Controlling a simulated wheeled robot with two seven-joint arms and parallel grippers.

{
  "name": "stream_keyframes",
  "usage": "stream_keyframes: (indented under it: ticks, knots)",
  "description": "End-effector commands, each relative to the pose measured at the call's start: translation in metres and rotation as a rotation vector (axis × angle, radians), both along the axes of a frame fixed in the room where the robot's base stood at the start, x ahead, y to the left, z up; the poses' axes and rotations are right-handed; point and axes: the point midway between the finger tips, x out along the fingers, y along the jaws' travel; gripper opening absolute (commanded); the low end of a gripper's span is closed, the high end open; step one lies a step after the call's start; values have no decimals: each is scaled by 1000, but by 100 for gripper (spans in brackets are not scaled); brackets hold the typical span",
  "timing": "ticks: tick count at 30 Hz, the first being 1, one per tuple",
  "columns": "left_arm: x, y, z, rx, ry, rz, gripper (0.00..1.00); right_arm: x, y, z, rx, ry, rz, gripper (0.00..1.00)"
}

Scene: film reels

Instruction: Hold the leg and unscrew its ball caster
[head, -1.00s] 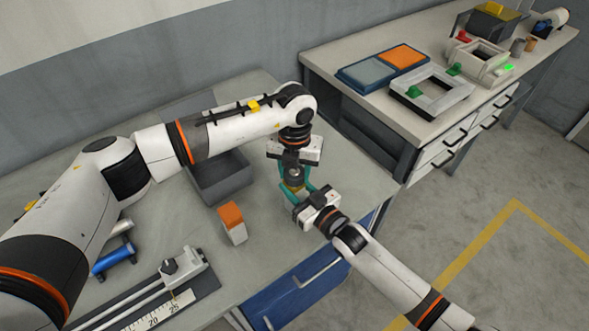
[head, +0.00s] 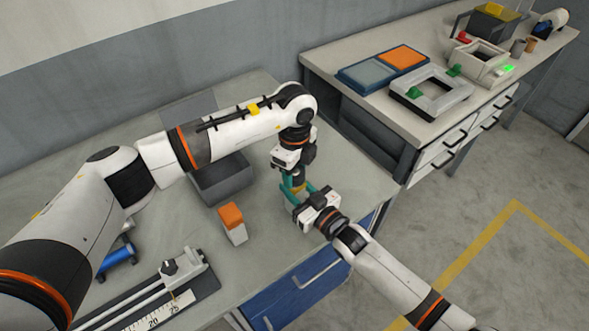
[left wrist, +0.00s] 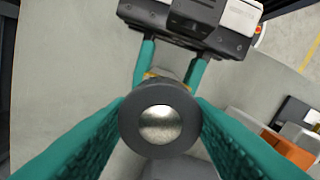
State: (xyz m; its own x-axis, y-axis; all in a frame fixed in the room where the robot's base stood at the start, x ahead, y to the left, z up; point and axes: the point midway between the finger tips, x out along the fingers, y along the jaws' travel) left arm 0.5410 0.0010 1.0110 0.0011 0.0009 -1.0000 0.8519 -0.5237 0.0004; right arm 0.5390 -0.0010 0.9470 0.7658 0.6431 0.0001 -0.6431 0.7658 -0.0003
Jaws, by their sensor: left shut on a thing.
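The ball caster (left wrist: 158,123) shows in the left wrist view as a dark round housing with a shiny metal ball. My left gripper (head: 294,182) points down over it, its teal fingers shut on the caster's two sides. The leg (left wrist: 168,74) stands below the caster, with a yellowish band showing; most of it is hidden by the caster and fingers. My right gripper (head: 303,194) comes in from the lower right, its teal fingers shut around the leg beneath the left gripper. I cannot tell how far the caster's thread is engaged.
A grey bin (head: 222,180) and an orange-topped block (head: 233,223) stand on the table to the left. A ruled slide fixture (head: 172,284) lies at the front. The side bench (head: 345,60) behind holds trays and a grey frame (head: 430,92).

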Motion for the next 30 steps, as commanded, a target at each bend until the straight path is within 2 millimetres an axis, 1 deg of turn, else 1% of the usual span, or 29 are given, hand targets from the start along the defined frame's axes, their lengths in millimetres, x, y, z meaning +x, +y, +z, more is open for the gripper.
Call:
stream_keyframes:
  ticks: [8, 24, 30]
  knots:
    - [0, 0, 1, 0, 0, -2, 17, 0, 0, -1, -1, 2, 0, 0]
    - [0, 0, 19, -1, 1, -3, 17, 0, 0, -1, -1, 2, 0, 0]
    - [0, 0, 22, -1, 1, -2, 17, 0, 0, -1, -1, 2, 0, 0]
